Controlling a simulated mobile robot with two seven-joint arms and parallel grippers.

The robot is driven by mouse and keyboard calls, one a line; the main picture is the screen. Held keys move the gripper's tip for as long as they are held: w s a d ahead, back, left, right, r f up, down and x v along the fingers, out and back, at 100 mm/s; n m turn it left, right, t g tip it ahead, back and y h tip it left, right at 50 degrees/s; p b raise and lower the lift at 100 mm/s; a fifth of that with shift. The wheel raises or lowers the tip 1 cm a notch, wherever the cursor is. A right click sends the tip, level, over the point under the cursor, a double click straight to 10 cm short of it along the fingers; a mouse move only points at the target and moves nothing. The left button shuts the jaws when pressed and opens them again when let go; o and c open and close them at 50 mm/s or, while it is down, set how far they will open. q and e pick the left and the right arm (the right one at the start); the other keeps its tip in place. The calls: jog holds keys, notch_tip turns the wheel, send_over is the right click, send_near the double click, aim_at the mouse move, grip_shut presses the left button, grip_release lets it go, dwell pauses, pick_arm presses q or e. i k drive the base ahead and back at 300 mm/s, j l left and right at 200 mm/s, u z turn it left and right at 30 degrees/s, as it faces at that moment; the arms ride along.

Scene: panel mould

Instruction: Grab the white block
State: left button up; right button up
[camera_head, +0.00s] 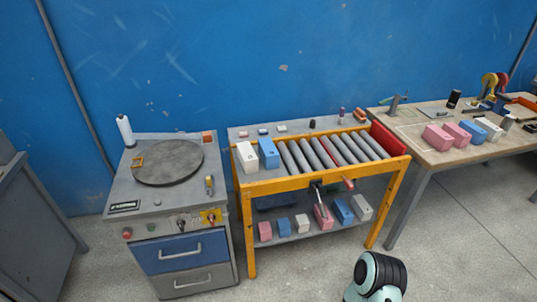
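A white block (246,157) stands at the left end of the yellow-framed roller table (262,188), close beside a blue block (268,153). Two more white blocks are on its lower shelf: a small one (302,223) near the middle and a larger one (361,207) at the right end. Another white block (490,130) lies on the table at the right, next to a blue block (472,132). Neither of my grippers shows; only a rounded black and pale-green part of my arm is at the bottom edge.
A grey cabinet (190,250) with a round plate (168,162) on top stands left of the roller table. Pink blocks (437,138) lie on the right-hand table (425,155). A red-handled tool (348,184) is at the roller table's front edge. The floor in front is clear.

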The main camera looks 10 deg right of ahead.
aim_at(248, 160)
jog(key=i+l, duration=0.15)
jog(key=l, duration=0.2)
jog(key=i+l+u, duration=0.1)
jog(key=l, duration=0.25)
jog(key=i+l, duration=0.25)
jog(key=l, duration=0.15)
jog(key=i+l+u, duration=0.1)
jog(key=l, duration=0.25)
